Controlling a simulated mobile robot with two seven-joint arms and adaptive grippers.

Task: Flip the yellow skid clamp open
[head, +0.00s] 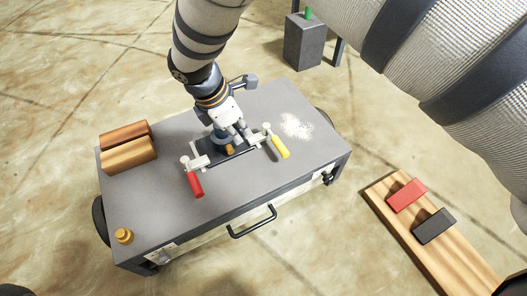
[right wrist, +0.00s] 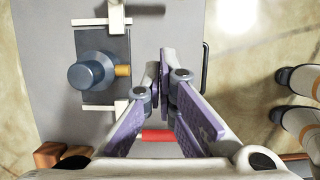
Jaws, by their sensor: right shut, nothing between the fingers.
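The yellow skid clamp (head: 280,147) is on the right side of the dark skid plate (head: 213,155) on the grey cart top. Its yellow handle lies low, pointing toward the cart's front right. A red-handled clamp (head: 195,184) is at the plate's left; its red handle (right wrist: 158,136) also shows in the right wrist view, behind the fingers. My right gripper (head: 243,131) is above the plate, left of the yellow handle and apart from it. In the right wrist view its purple-padded fingers (right wrist: 163,72) are together and empty. My left gripper is out of view.
A blue-grey cylinder (right wrist: 92,74) with an amber peg (right wrist: 123,71) stands on the plate. A wooden board (head: 385,205) carries red and black blocks.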

